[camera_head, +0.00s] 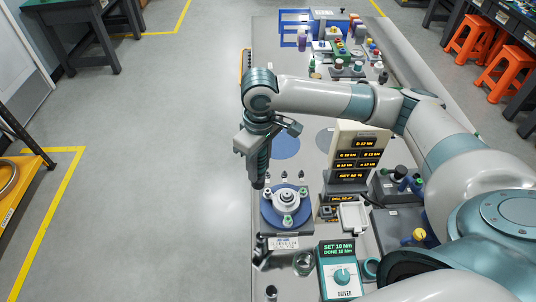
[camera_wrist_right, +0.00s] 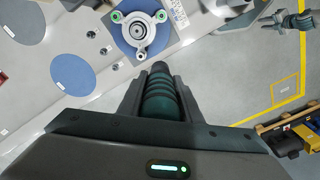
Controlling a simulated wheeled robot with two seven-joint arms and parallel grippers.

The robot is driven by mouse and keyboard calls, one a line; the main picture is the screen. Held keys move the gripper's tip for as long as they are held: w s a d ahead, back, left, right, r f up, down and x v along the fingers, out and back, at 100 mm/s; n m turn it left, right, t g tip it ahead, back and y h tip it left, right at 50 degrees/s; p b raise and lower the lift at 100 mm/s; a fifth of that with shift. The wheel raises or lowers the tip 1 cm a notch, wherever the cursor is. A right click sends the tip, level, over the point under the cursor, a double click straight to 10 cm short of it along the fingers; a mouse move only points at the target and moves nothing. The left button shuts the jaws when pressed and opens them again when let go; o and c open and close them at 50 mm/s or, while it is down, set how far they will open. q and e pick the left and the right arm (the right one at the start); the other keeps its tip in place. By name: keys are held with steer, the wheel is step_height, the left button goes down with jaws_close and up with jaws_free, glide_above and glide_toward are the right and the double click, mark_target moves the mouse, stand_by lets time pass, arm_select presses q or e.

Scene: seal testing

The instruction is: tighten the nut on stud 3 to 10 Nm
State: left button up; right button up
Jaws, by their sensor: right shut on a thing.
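A pale three-lobed flange (camera_head: 286,198) sits on this fixture. Two of its lobes show green marks, one at the front (camera_head: 288,221) and one at the right (camera_head: 303,191). The left lobe (camera_head: 268,192) shows no green; the driver tip is close to it, and I cannot tell whether they touch. I cannot read stud numbers. A grey jointed part, apparently my left gripper (camera_wrist_right: 300,21), shows in the wrist view; its jaws are unclear.
The driver box (camera_head: 340,271) reads SET 10 Nm, DONE 10 Nm. A display panel (camera_head: 357,150) stands behind the fixture, right of it. Bottles and blue racks fill the far bench end.

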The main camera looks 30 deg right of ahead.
steer(key=w+d+f+n+p, duration=0.3)
steer(key=d+n, duration=0.1)
steer(key=shift+f+n, duration=0.3)
steer(key=shift+f, duration=0.05)
steer(key=shift+d+f, duration=0.1)
step_height(320, 180, down, 5)
steer(key=b, duration=0.5)
steer(key=shift+s+b, duration=0.1)
steer(key=shift+b, duration=0.25)
stand_by(0.5)
steer(key=shift+f, duration=1.05)
stand_by(1.6)
stand_by(1.2)
